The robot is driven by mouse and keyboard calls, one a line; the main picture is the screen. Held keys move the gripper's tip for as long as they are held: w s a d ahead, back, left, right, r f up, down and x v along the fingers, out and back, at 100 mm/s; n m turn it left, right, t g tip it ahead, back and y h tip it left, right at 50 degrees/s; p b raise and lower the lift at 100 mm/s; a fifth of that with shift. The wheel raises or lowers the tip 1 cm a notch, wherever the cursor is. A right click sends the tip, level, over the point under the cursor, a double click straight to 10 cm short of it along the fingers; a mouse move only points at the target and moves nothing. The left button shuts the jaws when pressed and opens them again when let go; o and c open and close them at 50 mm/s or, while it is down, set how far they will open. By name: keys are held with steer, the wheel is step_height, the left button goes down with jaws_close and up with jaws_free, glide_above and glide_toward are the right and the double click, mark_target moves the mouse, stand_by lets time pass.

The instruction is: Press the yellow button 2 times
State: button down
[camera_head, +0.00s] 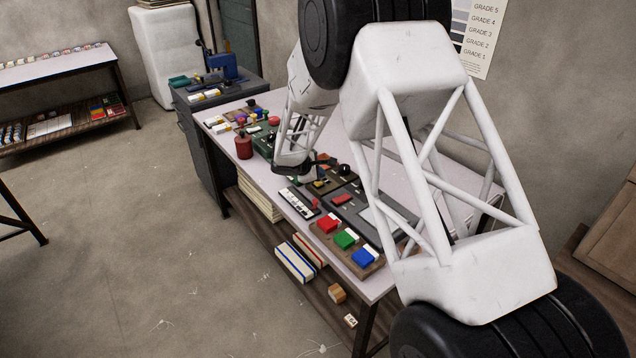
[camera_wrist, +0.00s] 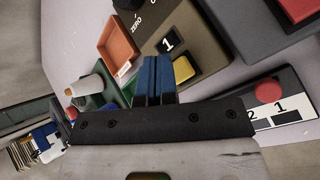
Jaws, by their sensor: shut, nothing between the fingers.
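The yellow button (camera_wrist: 183,69) is a small square block on a brown panel (camera_wrist: 200,45), seen in the wrist view. The panel also bears a black dial marked ZERO and a tile marked 1. My gripper's blue fingers (camera_wrist: 157,64) are shut together with nothing between them, just left of the yellow button in the picture. Whether the fingertips touch the panel cannot be told. In the head view my gripper (camera_head: 308,176) hangs over the middle of the table, and it and the arm hide much of the panel below.
In the wrist view, an orange tray (camera_wrist: 121,48) lies left of the panel, and a white strip with a red knob (camera_wrist: 267,90) lies right. In the head view, a board with red, green and blue buttons (camera_head: 346,239) stands near the table's front edge.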

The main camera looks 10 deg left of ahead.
mark_target(319, 183)
steer(key=shift+f, duration=0.95)
stand_by(1.3)
steer(key=shift+r, duration=0.1)
stand_by(0.3)
steer(key=shift+r, duration=0.8)
steer(key=shift+r, duration=0.2)
steer(key=shift+r, duration=2.35)
steer(key=shift+d, duration=0.1)
